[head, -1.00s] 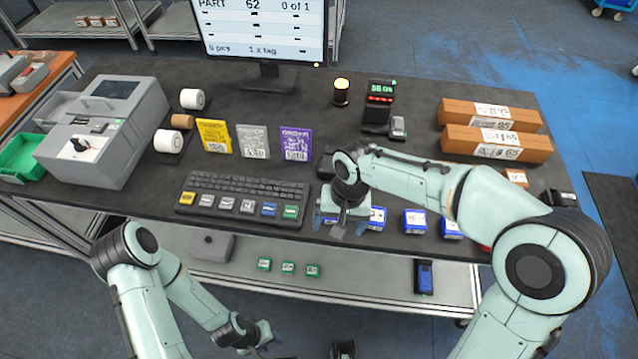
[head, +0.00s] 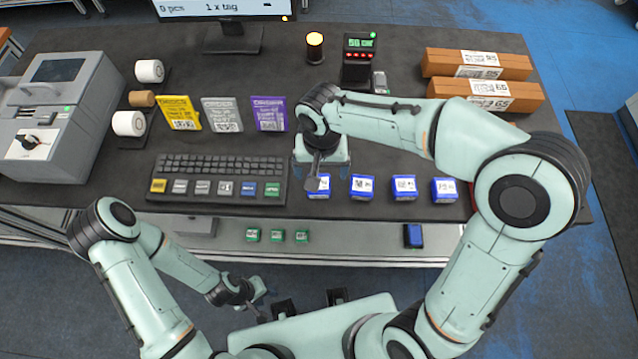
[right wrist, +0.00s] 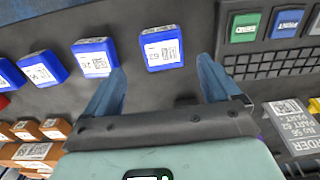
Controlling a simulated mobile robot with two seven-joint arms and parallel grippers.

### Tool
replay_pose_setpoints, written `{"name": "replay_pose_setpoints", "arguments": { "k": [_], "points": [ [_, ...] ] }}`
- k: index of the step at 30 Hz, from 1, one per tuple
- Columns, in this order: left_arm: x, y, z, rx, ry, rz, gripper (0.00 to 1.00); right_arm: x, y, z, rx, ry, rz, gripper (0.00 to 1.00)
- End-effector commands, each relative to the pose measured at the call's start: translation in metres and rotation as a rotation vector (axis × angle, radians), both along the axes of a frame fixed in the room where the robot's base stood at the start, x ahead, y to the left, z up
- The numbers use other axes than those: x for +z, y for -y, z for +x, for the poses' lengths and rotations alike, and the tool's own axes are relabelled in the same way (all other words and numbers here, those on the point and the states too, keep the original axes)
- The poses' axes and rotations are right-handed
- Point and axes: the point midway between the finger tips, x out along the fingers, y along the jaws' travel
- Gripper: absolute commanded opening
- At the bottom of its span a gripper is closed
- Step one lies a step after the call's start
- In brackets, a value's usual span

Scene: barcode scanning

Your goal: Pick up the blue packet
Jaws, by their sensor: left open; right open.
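Several blue packets with white labels stand in a row on the dark table, right of the keyboard. The leftmost blue packet (head: 318,186) is partly hidden by my right gripper (head: 318,182) in the head view. In the right wrist view this packet (right wrist: 163,48) lies just beyond the open fingers of my right gripper (right wrist: 165,85), roughly between them and not touched. A second packet (right wrist: 95,58) is close to the left finger; it also shows in the head view (head: 362,187). My left gripper (head: 258,300) is open and empty, low in front of the table.
A keyboard (head: 217,180) is left of the packets. Yellow, grey and purple cards (head: 268,114) stand behind it. Brown boxes (head: 478,64) lie at the back right. A device with a green display (head: 358,57) stands behind my right arm. Small green boxes (head: 276,235) are on the lower shelf.

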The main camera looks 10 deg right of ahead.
Motion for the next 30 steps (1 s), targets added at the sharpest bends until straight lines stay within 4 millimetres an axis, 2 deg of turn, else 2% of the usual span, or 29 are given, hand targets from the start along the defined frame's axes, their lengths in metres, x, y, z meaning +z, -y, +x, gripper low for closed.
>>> {"name": "replay_pose_setpoints", "arguments": {
  "k": [9,18,20,24,25,30],
  "points": [
    [-0.001,0.000,0.000,0.000,0.000,0.000,0.43,-0.044,-0.005,-0.003,0.001,-0.003,-0.001,0.89],
    [-0.001,0.000,-0.001,0.000,0.000,0.000,0.43,-0.049,-0.005,-0.002,0.000,-0.002,0.000,0.89],
    [-0.001,0.000,-0.001,0.000,0.000,0.000,0.43,-0.049,-0.005,-0.002,0.000,-0.002,0.000,0.73],
    [-0.001,0.000,-0.001,0.000,0.000,0.000,0.43,-0.049,-0.005,-0.002,0.001,-0.002,0.000,0.28],
    [-0.001,0.000,-0.001,0.000,0.000,0.000,0.43,-0.049,-0.005,-0.002,0.001,-0.001,0.000,0.23],
    [-0.001,0.000,-0.001,0.000,0.000,0.000,0.43,-0.048,-0.005,-0.002,0.001,-0.001,0.000,0.23]
  ]
}}
